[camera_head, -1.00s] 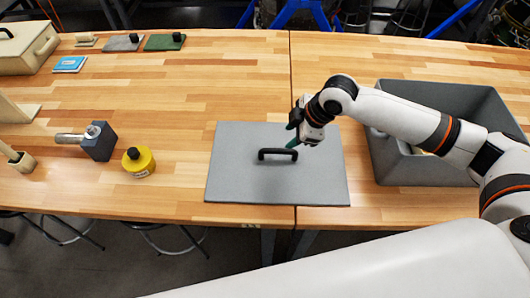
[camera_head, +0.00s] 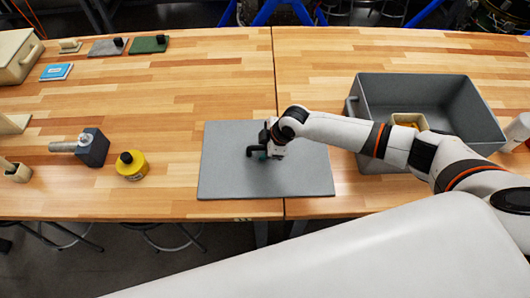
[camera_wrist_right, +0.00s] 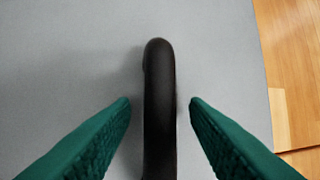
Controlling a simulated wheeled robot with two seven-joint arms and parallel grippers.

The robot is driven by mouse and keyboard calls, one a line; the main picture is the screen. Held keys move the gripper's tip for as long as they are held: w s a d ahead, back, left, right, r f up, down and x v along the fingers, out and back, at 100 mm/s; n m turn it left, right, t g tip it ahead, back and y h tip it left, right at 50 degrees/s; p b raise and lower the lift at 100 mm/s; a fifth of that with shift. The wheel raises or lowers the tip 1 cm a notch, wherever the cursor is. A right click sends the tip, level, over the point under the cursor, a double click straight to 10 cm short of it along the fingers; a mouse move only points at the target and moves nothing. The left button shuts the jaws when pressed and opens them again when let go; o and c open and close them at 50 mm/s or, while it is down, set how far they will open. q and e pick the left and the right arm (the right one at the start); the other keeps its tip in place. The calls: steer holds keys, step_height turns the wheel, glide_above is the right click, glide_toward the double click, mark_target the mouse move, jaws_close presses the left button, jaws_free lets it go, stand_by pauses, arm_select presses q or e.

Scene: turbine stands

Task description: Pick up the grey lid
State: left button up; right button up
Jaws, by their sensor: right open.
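The grey lid (camera_head: 225,175) lies flat on the wooden table, with a black bar handle (camera_head: 253,151) near its middle. My right gripper (camera_head: 264,153) is low over the lid at the handle and hides the handle's right part. In the right wrist view, the gripper (camera_wrist_right: 160,103) is open, its two green fingers apart on either side of the black handle (camera_wrist_right: 159,100). A gap shows between each fingertip and the handle. The grey lid (camera_wrist_right: 90,50) fills most of that view behind the handle. My left gripper is not in view.
A grey bin (camera_head: 370,128) stands to the right, with a small tan box (camera_head: 408,121) inside. A yellow round container (camera_head: 131,166) and a dark block with a metal cylinder (camera_head: 92,148) stand left of the lid. The table behind the lid is clear.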

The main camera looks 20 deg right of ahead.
steer(key=shift+c, duration=0.5)
jaws_close()
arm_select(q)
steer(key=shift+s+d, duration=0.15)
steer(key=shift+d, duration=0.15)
